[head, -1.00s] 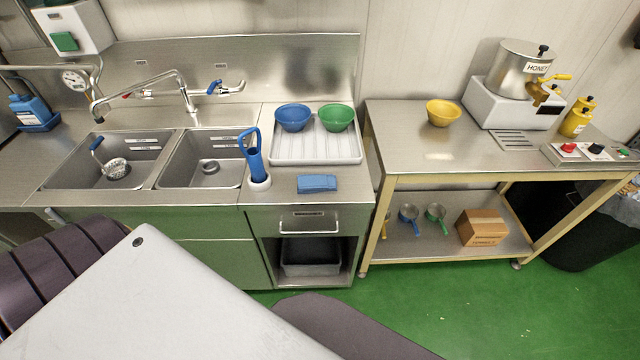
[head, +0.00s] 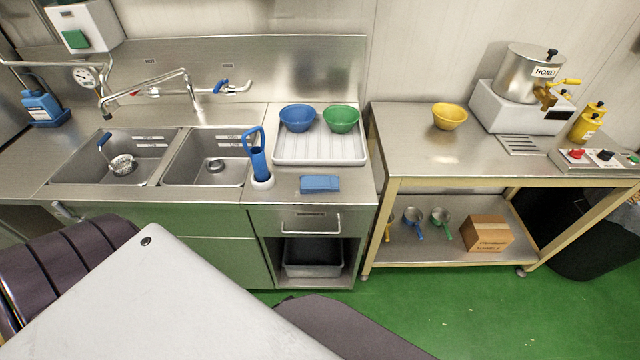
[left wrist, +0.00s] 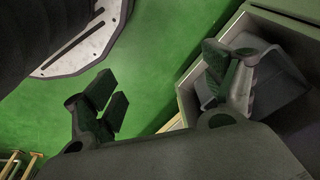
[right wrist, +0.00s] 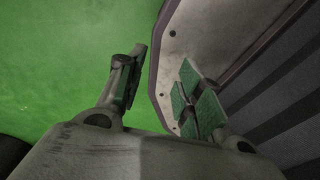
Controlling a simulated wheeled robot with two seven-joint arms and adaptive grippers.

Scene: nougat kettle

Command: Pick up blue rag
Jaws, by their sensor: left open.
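A folded blue rag (head: 320,184) lies flat on the steel counter in the head view, in front of the white drain tray and right of a blue-handled tool in a white holder. Neither gripper shows in the head view. In the left wrist view my left gripper (left wrist: 165,95) is open and empty, its fingers spread wide above the green floor beside a cabinet opening with a grey bin. In the right wrist view my right gripper (right wrist: 158,92) is open and empty, over the green floor and my own base. The rag is in neither wrist view.
The white tray (head: 318,158) holds a blue bowl (head: 297,118) and a green bowl (head: 341,119). The blue-handled tool (head: 257,160) stands near the rag. Sinks (head: 208,172) lie to the left. A steel table (head: 420,150) stands right. The counter's front edge is clear.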

